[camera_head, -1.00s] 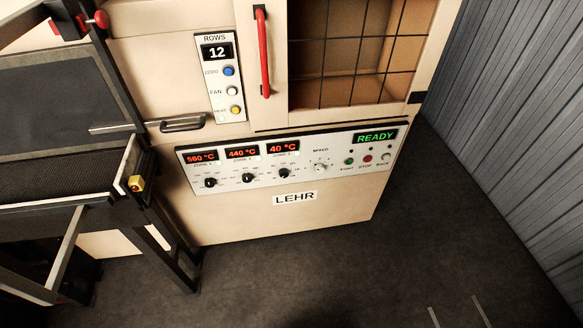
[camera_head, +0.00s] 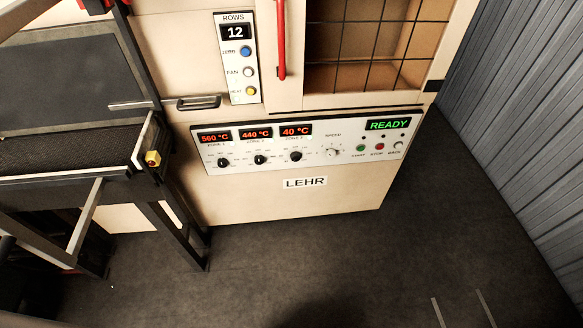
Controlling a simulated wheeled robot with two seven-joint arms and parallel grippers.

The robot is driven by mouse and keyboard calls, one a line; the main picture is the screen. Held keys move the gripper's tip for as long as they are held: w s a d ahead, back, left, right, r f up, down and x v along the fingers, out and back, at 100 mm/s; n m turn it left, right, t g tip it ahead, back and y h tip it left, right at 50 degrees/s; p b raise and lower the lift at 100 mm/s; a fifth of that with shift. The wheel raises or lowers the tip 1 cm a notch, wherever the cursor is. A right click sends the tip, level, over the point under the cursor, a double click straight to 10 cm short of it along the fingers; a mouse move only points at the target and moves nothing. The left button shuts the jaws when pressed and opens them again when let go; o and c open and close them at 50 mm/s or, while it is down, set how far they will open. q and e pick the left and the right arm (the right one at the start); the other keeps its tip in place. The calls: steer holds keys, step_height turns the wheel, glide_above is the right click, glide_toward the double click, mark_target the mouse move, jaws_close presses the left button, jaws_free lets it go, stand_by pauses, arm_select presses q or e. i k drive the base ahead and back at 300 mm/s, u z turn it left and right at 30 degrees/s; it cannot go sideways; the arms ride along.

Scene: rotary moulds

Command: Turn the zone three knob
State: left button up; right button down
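The zone three knob (camera_head: 296,156) is a small black dial on the white control panel (camera_head: 230,161) of the cream LEHR machine. The display above it (camera_head: 295,130) reads 40 °C in red. To its left are the zone two knob (camera_head: 260,160) under 440 °C and the zone one knob (camera_head: 223,163) under 560 °C. A white speed knob (camera_head: 332,150) is to its right. Nothing touches the zone three knob. Neither of my grippers is in view.
A READY display (camera_head: 388,124) sits above the start, stop and back buttons. A ROWS panel (camera_head: 237,58), red handle (camera_head: 281,40) and grid window are above. A dark conveyor frame (camera_head: 180,235) stands at left. Floor (camera_head: 330,250) before the machine is clear; a corrugated wall (camera_head: 530,120) is right.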

mark_target(295, 155)
steer(key=k, duration=1.25)
steer(key=z, duration=0.4)
steer(key=i, duration=0.45)
steer(key=z, duration=0.85)
steer(key=i, duration=1.65)
steer(key=u, duration=0.95)
